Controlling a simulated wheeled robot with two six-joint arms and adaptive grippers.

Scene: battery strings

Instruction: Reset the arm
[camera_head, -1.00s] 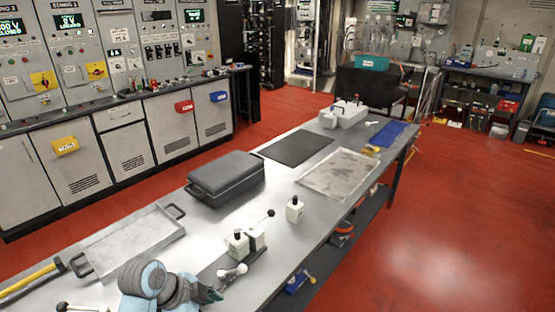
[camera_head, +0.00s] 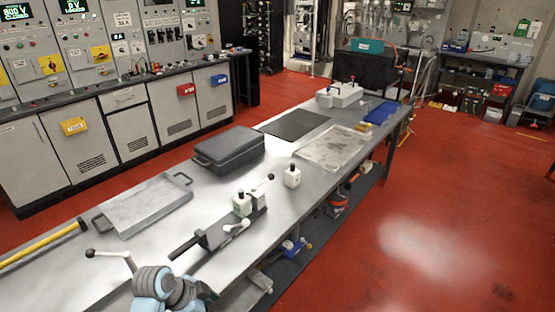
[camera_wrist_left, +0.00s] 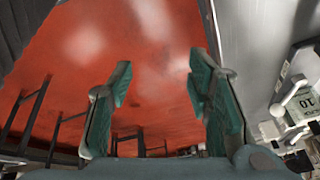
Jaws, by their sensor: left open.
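My left arm comes in at the bottom edge of the head view, with its grey and light-blue wrist over the near part of the steel workbench (camera_head: 85,285). The green tip of my left gripper (camera_head: 207,291) just shows there, mostly hidden by the wrist. In the left wrist view my left gripper (camera_wrist_left: 160,85) has its two green fingers wide apart with nothing between them. Red floor lies behind the fingers, and the bench edge runs along the right. My right gripper is in neither view.
A dark bar with white-handled blocks (camera_head: 243,205) lies close beyond my gripper. A grey tray (camera_head: 145,205), black case (camera_head: 230,150), white block (camera_head: 291,177) and yellow-handled tool (camera_head: 45,244) are on the bench. A lever (camera_head: 112,256) stands near my wrist. Red floor (camera_head: 440,220) is clear at right.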

